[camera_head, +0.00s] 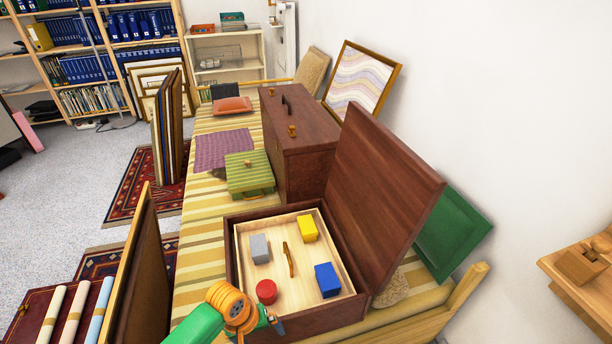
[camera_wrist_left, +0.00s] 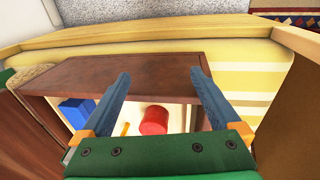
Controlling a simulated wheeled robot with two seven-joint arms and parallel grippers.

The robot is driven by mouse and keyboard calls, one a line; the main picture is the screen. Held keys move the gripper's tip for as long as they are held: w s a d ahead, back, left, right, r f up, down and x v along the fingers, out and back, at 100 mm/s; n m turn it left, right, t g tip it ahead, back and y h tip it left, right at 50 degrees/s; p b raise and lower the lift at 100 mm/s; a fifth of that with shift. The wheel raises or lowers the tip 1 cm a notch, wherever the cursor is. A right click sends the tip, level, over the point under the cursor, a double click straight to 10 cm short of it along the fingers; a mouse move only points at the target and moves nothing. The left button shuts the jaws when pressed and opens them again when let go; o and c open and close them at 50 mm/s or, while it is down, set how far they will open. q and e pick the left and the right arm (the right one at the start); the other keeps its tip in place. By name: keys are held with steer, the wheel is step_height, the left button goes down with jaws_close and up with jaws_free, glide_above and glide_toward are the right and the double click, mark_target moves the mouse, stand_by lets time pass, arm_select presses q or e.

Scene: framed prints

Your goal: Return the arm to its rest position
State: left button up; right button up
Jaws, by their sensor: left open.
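My left arm comes in at the bottom of the head view, with a green link and an orange joint. Its gripper (camera_head: 272,323) is small and partly hidden there, beside the near wall of the open brown box. In the left wrist view the left gripper (camera_wrist_left: 161,76) has its two blue fingers spread apart with nothing held. Beyond the fingers a red cylinder (camera_wrist_left: 153,120) and a blue block (camera_wrist_left: 76,112) show inside the box. My right gripper is in neither view.
The open box (camera_head: 232,262) has a raised lid (camera_head: 380,195) and a pale tray with grey (camera_head: 260,249), yellow (camera_head: 307,228) and blue blocks. A closed brown case (camera_head: 305,150) and green box (camera_head: 248,175) stand behind. A framed panel (camera_head: 140,270) leans at left.

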arm_select(q)
steer(key=s+a+f+m, duration=0.1)
steer(key=s+a+f, duration=0.2)
steer(key=s+f, duration=0.3)
steer(key=s+a+f+m+y, duration=0.1)
steer(key=s+a+f, duration=0.1)
steer(key=s+f, duration=0.45)
steer(key=s+a+f+m, duration=0.1)
steer(key=s+a+f, duration=0.2)
steer(key=s+f, duration=0.25)
steer(key=s+f+m, duration=0.2)
steer(key=s+f, duration=0.1)
steer(key=s, duration=0.6)
step_height(320, 180, up, 14)
steer(key=s+p, duration=0.1)
steer(key=p, duration=1.2)
steer(key=shift+s+a+f+m+y+p, duration=0.2)
steer(key=shift+a+m+y+p, duration=0.1)
steer(key=shift+a+y+p, duration=0.1)
steer(key=shift+d, duration=0.1)
